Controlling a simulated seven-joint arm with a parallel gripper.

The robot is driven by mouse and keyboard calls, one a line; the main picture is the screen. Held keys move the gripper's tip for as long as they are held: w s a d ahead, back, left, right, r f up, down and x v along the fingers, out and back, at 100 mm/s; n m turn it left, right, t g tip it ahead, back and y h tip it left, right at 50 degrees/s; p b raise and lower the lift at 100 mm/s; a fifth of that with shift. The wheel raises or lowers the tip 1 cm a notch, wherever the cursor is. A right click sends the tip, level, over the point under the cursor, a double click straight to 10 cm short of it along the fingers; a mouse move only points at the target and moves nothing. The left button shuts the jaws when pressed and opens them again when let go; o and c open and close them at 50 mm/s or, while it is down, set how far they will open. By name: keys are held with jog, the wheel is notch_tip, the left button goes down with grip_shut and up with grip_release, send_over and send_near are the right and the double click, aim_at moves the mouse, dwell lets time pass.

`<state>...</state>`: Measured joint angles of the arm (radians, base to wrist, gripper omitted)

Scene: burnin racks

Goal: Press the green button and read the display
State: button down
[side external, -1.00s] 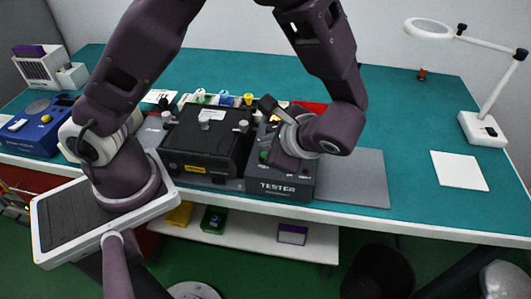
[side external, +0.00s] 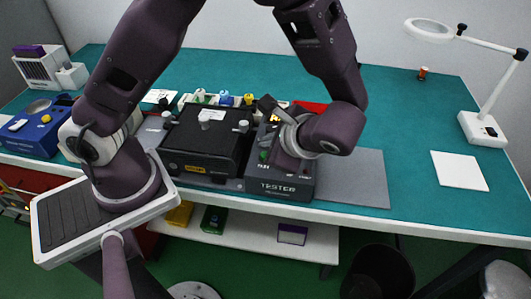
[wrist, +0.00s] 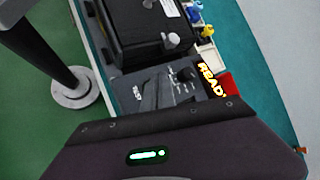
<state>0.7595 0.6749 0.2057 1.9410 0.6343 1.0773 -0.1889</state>
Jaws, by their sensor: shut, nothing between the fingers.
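The tester (side external: 280,186) is a dark box with "TESTER" on its front, at the front edge of the bench. It also shows in the wrist view (wrist: 150,88). A green button (side external: 263,155) shows on its top at the left. My gripper (side external: 284,160) is shut and empty, pointing down over the tester top close beside the button. Its fingertips are mostly hidden, so contact cannot be told. The display (wrist: 211,80) is lit with yellow letters, "READ" and a cut-off last character. It is small and partly hidden in the side view (side external: 274,118).
A black case (side external: 207,140) with silver knobs stands directly left of the tester. A grey mat (side external: 357,178) lies to its right. A blue device (side external: 35,130) is at far left, a white pad (side external: 459,171) and magnifier lamp (side external: 482,130) at right. The right bench is mostly clear.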

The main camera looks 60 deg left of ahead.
jog(key=shift+f, duration=0.1)
jog(key=shift+f, duration=0.3)
jog(key=shift+f, duration=0.45)
dwell(0.6)
jog(key=shift+r, duration=0.9)
jog(key=shift+r, duration=2.5)
